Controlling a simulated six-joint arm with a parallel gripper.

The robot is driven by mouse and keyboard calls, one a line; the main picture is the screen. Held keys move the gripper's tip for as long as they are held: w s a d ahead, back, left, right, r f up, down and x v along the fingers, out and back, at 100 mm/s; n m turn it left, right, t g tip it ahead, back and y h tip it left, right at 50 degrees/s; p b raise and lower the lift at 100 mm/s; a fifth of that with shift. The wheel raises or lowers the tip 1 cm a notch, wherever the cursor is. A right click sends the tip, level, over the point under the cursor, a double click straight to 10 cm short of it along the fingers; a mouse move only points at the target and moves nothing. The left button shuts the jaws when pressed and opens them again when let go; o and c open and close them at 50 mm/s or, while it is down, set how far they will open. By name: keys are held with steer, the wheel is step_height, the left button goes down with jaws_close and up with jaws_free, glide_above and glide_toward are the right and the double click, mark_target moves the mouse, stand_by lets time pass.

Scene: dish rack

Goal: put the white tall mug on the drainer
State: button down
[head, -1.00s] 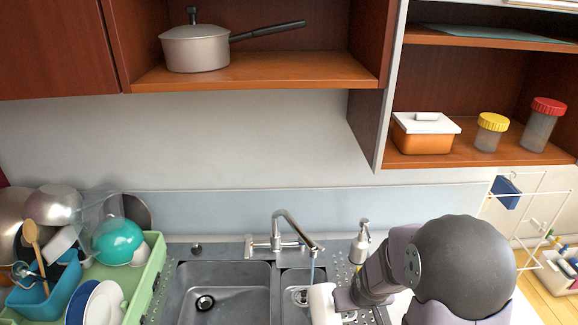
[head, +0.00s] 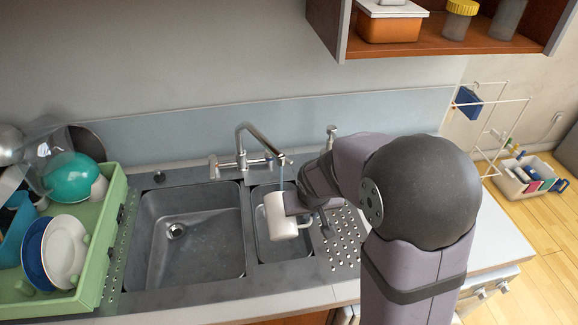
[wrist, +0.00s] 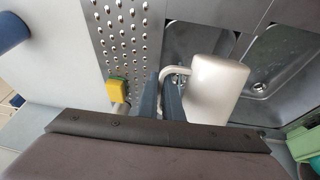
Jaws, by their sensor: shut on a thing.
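The white tall mug (head: 284,216) is tilted in the head view, above the small right basin and under the tap. My gripper (head: 300,204) is shut on it at its right side; the arm partly hides the hold. In the wrist view the mug (wrist: 213,88) is right of the two dark fingertips (wrist: 162,92), with its handle reaching toward them. The green dish drainer (head: 98,235) stands on the counter at the far left, well apart from the mug.
A thin stream from the tap (head: 246,130) comes down at the mug. The large basin (head: 193,225) lies between mug and drainer. The drainer holds a blue plate, a white plate (head: 66,250) and bowls. A perforated steel surface (head: 345,240) lies right of the small basin.

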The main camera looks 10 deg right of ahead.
steer(key=shift+w+r+m+t, duration=0.2)
steer(key=shift+r+m+t, duration=0.1)
steer(key=shift+r, duration=0.3)
steer(key=shift+w+r+m+t, duration=0.2)
steer(key=shift+r+m, duration=0.1)
steer(key=shift+r, duration=0.25)
steer(key=shift+r+m+t+h, duration=0.3)
steer(key=shift+r+m+h, duration=0.2)
steer(key=shift+s+d+r+m+t+h, duration=0.1)
steer(key=shift+d+r+m+t+h, duration=0.15)
steer(key=shift+m+h, duration=0.35)
steer(key=s+d+f+m+g+h+b, duration=0.2)
steer(key=m+g+h, duration=0.4)
steer(key=m, duration=0.3)
steer(key=s+d+f+m+g+h+b, duration=0.3)
steer(key=m+g+h+b, duration=0.3)
steer(key=m, duration=0.3)
steer(key=shift+d+f+m+g+h, duration=0.4)
steer(key=shift+d+g+h, duration=0.15)
steer(key=shift+d+h, duration=0.15)
